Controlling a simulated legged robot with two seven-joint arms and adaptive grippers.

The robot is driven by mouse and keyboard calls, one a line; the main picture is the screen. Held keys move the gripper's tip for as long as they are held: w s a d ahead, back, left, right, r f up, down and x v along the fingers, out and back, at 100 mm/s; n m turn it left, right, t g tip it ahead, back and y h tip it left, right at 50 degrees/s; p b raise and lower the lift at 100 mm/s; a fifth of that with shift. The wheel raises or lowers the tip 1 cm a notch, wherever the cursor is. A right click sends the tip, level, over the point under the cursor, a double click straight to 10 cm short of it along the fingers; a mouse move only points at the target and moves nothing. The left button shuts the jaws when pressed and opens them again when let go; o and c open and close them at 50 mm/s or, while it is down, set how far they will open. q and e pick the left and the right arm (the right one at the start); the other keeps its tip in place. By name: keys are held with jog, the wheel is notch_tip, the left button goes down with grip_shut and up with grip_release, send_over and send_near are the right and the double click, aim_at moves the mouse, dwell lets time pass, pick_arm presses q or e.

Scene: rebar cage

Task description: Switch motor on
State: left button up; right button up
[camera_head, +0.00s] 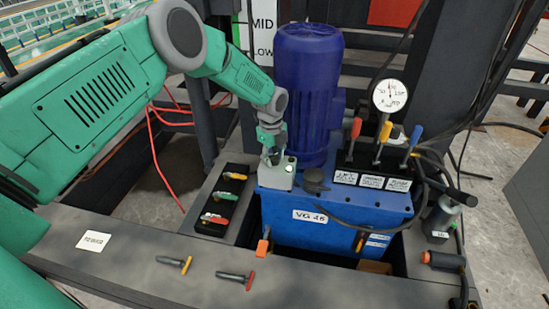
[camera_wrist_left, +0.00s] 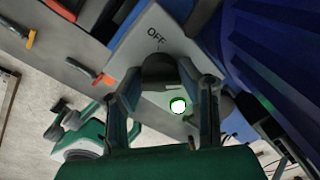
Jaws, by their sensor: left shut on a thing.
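The blue motor (camera_head: 308,90) stands upright on the blue power unit (camera_head: 290,212) in the head view. A light grey switch box (camera_head: 281,178) sits on the unit at the motor's left, with a lit green lamp (camera_head: 289,168). My left gripper (camera_head: 271,152) reaches down onto the box. In the left wrist view, the fingers of my left gripper (camera_wrist_left: 167,92) are shut on a dark round knob (camera_wrist_left: 158,68) on the switch box (camera_wrist_left: 185,45). An OFF label shows beside the knob, and the green lamp (camera_wrist_left: 178,106) shows between the fingers. The knob's exact angle is unclear.
Three levers with red, yellow and blue handles (camera_head: 380,140) and a pressure gauge (camera_head: 390,95) stand right of the motor. A black tray (camera_head: 208,228) holds coloured-handled tools. Two more tools (camera_head: 174,264) lie on the front beam. Cables run at the right.

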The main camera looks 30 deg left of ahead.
pick_arm(q)
jog(key=o, duration=1.1)
jog(key=shift+w+a+f, duration=0.15)
jog(key=shift+a, duration=0.05)
jog(key=shift+o, duration=0.2)
jog(key=shift+d+r, duration=0.1)
jog(key=shift+r, duration=0.2)
notch_tip(320, 180, up, 11)
jog(key=shift+s+a+r, duration=0.15)
jog(key=shift+s+a, duration=0.15)
jog(key=shift+s, duration=0.1)
